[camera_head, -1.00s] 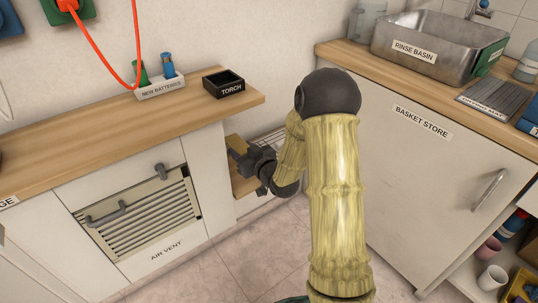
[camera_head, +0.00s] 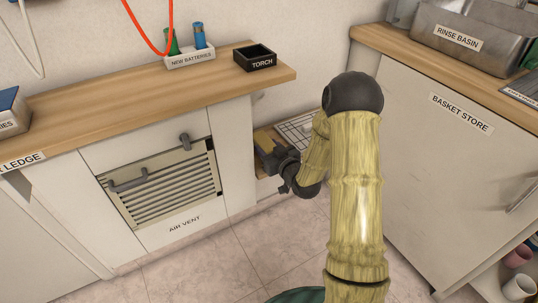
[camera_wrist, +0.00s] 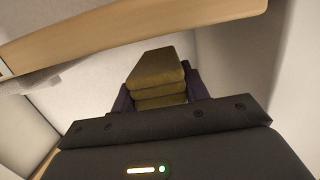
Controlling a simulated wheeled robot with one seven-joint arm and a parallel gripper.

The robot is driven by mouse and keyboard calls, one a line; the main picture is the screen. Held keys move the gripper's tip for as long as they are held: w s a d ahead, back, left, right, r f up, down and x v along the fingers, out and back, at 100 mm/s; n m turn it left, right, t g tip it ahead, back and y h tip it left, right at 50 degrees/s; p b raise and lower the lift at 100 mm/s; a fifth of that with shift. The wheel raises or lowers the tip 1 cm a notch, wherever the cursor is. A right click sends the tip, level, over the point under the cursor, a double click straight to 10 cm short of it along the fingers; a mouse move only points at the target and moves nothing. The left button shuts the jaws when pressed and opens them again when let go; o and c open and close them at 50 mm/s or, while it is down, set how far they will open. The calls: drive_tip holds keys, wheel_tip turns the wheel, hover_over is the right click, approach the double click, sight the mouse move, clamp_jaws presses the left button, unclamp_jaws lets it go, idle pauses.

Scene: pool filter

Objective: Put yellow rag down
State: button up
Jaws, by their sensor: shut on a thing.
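The yellow rag (camera_wrist: 157,70) shows in the wrist view as a folded, dull yellow-brown stack between the two dark fingers of my gripper (camera_wrist: 163,92). My gripper is shut on it. In the head view my gripper (camera_head: 270,155) is in the gap between the air vent cabinet and the basket store cabinet, below the counter top. A small part of the rag (camera_head: 264,141) shows there beside the fingers. I cannot tell whether the rag touches a surface below it.
A low wooden shelf with a white grid (camera_head: 298,128) lies in the gap near my gripper. The wooden counter (camera_head: 130,115) holds the black torch tray (camera_head: 255,58) and the new batteries holder (camera_head: 191,60). The basket store cabinet (camera_head: 430,150) stands right. The tiled floor in front is clear.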

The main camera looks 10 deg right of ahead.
drive_tip(key=shift+f, duration=1.25)
drive_tip(key=shift+f+b, duration=0.1)
drive_tip(key=shift+b, duration=0.3)
drive_tip(key=o, duration=1)
drive_tip(key=shift+r, duration=0.2)
drive_tip(key=p+v, duration=0.2)
drive_tip(key=v, duration=1)
drive_tip(key=shift+f+p, duration=0.15)
drive_tip(key=shift+p, duration=0.2)
